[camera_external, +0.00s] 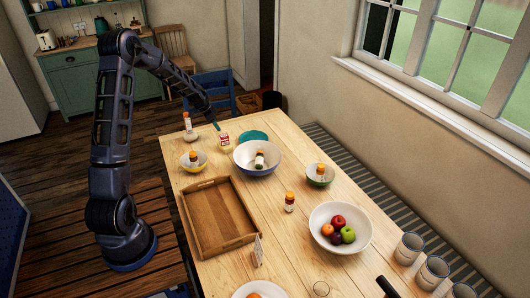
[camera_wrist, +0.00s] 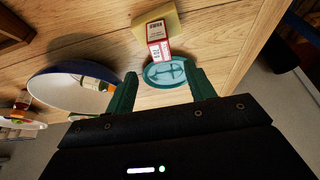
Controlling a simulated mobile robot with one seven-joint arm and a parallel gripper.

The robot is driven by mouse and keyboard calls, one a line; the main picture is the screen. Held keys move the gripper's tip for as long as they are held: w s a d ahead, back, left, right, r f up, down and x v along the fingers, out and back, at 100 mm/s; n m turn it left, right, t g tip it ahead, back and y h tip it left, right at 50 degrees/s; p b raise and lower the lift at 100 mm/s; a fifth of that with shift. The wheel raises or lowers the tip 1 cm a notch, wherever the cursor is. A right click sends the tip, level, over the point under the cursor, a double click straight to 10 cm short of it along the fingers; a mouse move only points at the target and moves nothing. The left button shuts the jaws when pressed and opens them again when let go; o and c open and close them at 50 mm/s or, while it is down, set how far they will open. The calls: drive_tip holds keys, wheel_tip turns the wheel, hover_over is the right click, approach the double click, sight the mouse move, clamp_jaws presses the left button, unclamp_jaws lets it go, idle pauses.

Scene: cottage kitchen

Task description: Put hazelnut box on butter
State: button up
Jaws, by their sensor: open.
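A small red-and-white box (camera_wrist: 157,48) with a barcode, apparently the hazelnut box, is in the wrist view beyond my fingertips. A yellow block (camera_wrist: 174,22), apparently the butter, is right against it in that picture; I cannot tell whether the box rests on it or stands beside it. In the external view the box and block show as one small cream-and-red shape (camera_external: 225,143) at the table's far end. My gripper (camera_wrist: 163,82) is open and empty, with the fingers apart. In the external view my gripper (camera_external: 217,127) is just above that shape.
A teal dish (camera_external: 254,136) and a white-and-blue bowl (camera_external: 270,168) holding a bottle are close by. A yellow bowl (camera_external: 184,165), a wooden tray (camera_external: 222,238) and a standing white card or box (camera_external: 258,250) are nearer. A fruit bowl (camera_external: 320,244) is to the right.

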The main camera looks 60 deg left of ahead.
drive_tip(key=s+d+r, duration=0.1)
drive_tip(key=d+r, duration=1)
drive_tip(key=d, duration=0.5)
drive_tip(key=s+d+r, duration=0.1)
drive_tip(key=d+r, duration=1)
drive_tip(key=d, duration=0.5)
drive_tip(key=s+d+r, duration=0.3)
drive_tip(key=s+d, duration=0.2)
drive_tip(key=d, duration=0.2)
drive_tip(key=s+d+r, duration=0.3)
drive_tip(key=s+d, duration=0.3)
drive_tip(key=d, duration=0.1)
drive_tip(key=s+d, duration=0.3)
drive_tip(key=s, duration=0.4)
drive_tip(key=s+d, duration=0.4)
drive_tip(key=s, duration=0.3)
drive_tip(key=shift+s, duration=0.1)
